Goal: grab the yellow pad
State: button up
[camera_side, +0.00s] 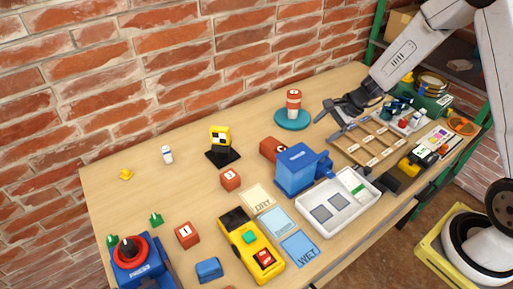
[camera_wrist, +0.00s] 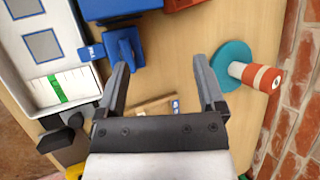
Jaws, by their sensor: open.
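No thing is plainly marked as the yellow pad. A pale yellow flat square (camera_side: 258,198) with dark lettering like "DRY" lies mid-table in the side view. A small yellow block with black parts (camera_side: 410,168) lies at the right, near the table's front edge; I cannot tell whether either is the pad. My gripper (camera_side: 328,125) is above the back right of the table, apart from both. In the wrist view my gripper (camera_wrist: 162,72) is open, with nothing between its fingers. The pale square is not in the wrist view.
A blue block-like fixture (camera_side: 296,170) and a white tray (camera_side: 338,203) stand left of and in front of my gripper. A teal disc (camera_side: 292,122) bears an orange-and-white cylinder (camera_side: 293,101). A wooden compartment tray (camera_side: 372,143) lies near my gripper. A brick wall (camera_side: 150,70) runs behind.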

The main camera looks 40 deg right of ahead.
jog(key=w+d+f+m+t+h, duration=0.2)
jog(key=w+d+f+m+t, duration=0.1)
jog(key=d+m, duration=0.3)
jog(key=w+d+f+m+t+h, duration=0.1)
jog(key=w+d+f+m+t, duration=0.1)
jog(key=d+m, duration=0.4)
jog(key=w+d+f+m+t+h, duration=0.2)
jog(key=w+d+f+m+t, duration=0.1)
jog(key=d, duration=1)
jog(key=shift+w+d+f+m+t+h, duration=0.1)
jog(key=shift+f+m+t, duration=0.2)
jog(key=shift+m, duration=0.35)
jog(key=shift+w+f+m+t+h, duration=0.15)
jog(key=shift+f+m, duration=0.2)
jog(key=shift+m, duration=0.25)
jog(key=shift+w+d+f+m+t+h, duration=0.15)
jog(key=shift+f+m, duration=0.2)
jog(key=shift+m, duration=0.3)
jog(key=shift+a, duration=0.1)
jog(key=shift+x, duration=1.25)
jog(key=shift+w+a+f, duration=0.1)
jog(key=shift+f, duration=0.05)
jog(key=shift+f+x, duration=0.2)
jog(key=shift+x, duration=2.15)
